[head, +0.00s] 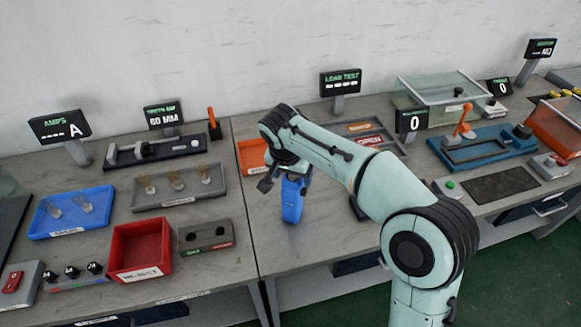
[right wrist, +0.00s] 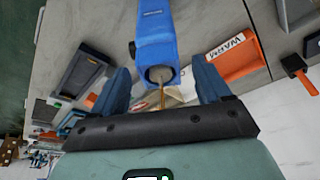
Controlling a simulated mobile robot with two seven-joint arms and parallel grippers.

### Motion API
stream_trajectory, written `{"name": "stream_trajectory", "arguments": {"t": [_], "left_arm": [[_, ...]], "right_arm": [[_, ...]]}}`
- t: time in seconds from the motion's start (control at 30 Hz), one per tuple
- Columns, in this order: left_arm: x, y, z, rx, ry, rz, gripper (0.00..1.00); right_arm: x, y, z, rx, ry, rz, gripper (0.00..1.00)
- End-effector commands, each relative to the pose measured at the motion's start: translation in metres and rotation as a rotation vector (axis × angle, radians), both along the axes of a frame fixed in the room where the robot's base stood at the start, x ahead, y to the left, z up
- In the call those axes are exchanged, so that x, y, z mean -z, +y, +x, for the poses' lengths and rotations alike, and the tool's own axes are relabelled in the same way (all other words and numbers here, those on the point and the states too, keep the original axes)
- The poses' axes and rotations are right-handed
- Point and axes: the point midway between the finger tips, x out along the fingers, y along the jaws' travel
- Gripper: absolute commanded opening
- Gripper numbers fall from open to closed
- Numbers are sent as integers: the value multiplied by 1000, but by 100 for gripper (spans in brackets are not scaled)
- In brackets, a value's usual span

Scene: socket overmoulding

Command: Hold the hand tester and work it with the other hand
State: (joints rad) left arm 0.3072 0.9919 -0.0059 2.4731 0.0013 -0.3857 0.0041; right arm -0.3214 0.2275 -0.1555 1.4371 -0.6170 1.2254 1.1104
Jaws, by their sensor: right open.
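The blue hand tester (head: 292,203) shows below my right gripper, near the front of the bench. Whether it rests on the bench or is held up cannot be told. My right gripper (head: 281,182) is at its upper end. In the right wrist view the tester (right wrist: 156,35) lies ahead, between the lines of the two dark blue fingers of the right gripper (right wrist: 163,88). Its near end has a round opening with a thin brass-coloured piece. The fingers are open, with gaps on both sides of it. My left gripper is not in view.
A red bin (head: 140,250) and a grey two-hole block (head: 206,237) stand to the left. An orange tray (head: 250,157) lies behind the gripper. A blue lever fixture (head: 485,148) is at the right. The bench between the grey block and the tester is clear.

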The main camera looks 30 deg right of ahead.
Motion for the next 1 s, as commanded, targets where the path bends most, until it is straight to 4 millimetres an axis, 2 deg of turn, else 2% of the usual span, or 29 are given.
{"name": "stream_trajectory", "arguments": {"t": [0.37,0.4,0.47,0.5,0.6,0.63,0.7,1.0], "left_arm": [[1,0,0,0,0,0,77],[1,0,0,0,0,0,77],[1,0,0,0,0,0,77],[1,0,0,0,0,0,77],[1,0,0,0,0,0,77],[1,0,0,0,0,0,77],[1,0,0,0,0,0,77],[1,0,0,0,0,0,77]], "right_arm": [[6,-2,1,1,0,0,77],[6,-2,1,1,0,0,70],[6,-2,1,0,0,0,51],[6,-2,1,0,0,0,38],[6,-2,1,0,0,0,8],[6,-2,1,0,0,0,56],[6,-2,1,0,0,0,77],[5,-2,1,0,-1,0,77]]}}
